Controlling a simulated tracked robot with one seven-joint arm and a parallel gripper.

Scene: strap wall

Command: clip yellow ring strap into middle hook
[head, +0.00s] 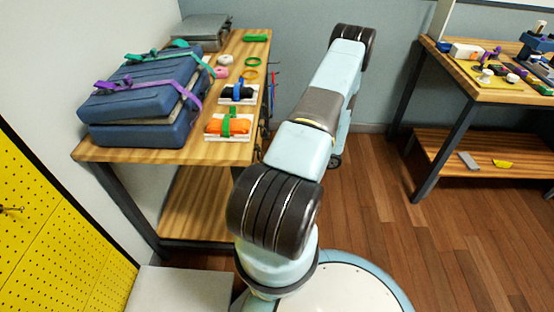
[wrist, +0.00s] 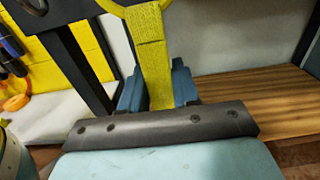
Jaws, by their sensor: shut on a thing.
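A yellow woven strap (wrist: 155,65) stands upright between the two blue fingers of my gripper (wrist: 157,90) in the wrist view. My gripper is shut on it. The strap's top end meets a yellow curved piece (wrist: 118,8), which the picture edge cuts off; it looks like part of the ring. In the head view my gripper and the strap are hidden or out of frame. One small brass-coloured hook (head: 10,209) shows on the yellow pegboard (head: 50,240) at the left edge of the head view. I cannot tell whether it is the middle one.
A wooden bench (head: 150,150) carries strapped blue cases (head: 145,95), white trays with orange and dark items, and small rings. A second bench (head: 500,90) with tools stands at right. The wrist view shows a dark post (wrist: 72,55) and orange and dark items at left. Floor is clear right of my base.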

